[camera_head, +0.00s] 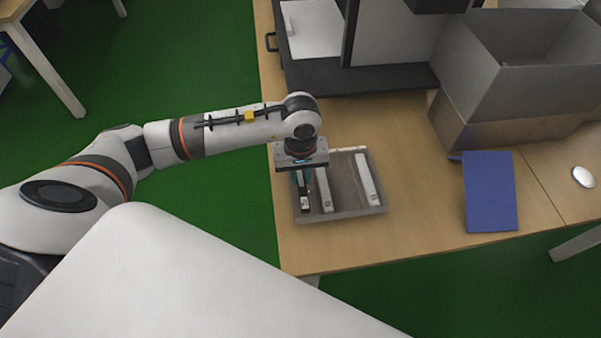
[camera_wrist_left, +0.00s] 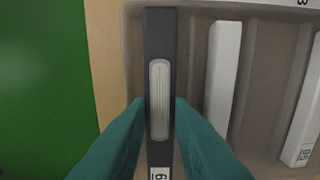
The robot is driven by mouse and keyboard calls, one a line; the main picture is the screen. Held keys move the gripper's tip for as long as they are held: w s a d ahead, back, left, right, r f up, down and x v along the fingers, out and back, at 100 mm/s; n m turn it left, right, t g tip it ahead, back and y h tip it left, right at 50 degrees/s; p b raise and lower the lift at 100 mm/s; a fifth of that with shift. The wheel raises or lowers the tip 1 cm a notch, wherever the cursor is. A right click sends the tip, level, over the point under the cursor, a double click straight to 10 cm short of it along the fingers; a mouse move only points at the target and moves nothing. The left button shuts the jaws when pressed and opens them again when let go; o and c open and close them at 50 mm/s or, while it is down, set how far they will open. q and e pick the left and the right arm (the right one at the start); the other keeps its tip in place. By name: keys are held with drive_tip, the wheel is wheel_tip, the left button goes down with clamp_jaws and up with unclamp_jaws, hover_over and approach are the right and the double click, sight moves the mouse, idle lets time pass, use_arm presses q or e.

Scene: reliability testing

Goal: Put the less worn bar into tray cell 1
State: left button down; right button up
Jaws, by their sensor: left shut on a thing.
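A grey tray (camera_head: 346,214) with side-by-side cells lies near the table's left edge. My left gripper (camera_head: 303,180) points down over its leftmost cell. Its teal fingers are shut on a dark bar (camera_wrist_left: 160,30), which has a pale oval patch and a white label. The dark bar also shows below the gripper in the head view (camera_head: 305,201). I cannot tell whether it touches the tray floor. A white bar (camera_head: 325,190) lies in the middle, and another white bar (camera_head: 367,180) lies at the right. Both also show in the left wrist view (camera_wrist_left: 222,70). My right gripper is out of view.
A blue panel (camera_head: 490,190) lies right of the tray, with a white mouse (camera_head: 583,177) beyond it. A large grey open box (camera_head: 500,90) and a dark stand (camera_head: 355,78) occupy the back. Bare table (camera_head: 420,200) lies between tray and panel.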

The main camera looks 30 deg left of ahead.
sight(300, 179)
use_arm(q)
drive_tip(key=shift+f+b, duration=0.5)
drive_tip(key=shift+b, duration=0.05)
drive_tip(key=c, duration=1.3)
unclamp_jaws()
drive_tip(key=shift+r, duration=0.1)
drive_tip(key=shift+r+p, duration=0.25)
drive_tip(key=shift+p, duration=0.2)
drive_tip(key=shift+r+p, duration=0.45)
drive_tip(key=shift+p, duration=0.1)
wheel_tip(300, 179, up, 12)
drive_tip(key=b, duration=0.1)
drive_tip(key=shift+f+b, duration=0.15)
drive_tip(key=shift+b, duration=0.2)
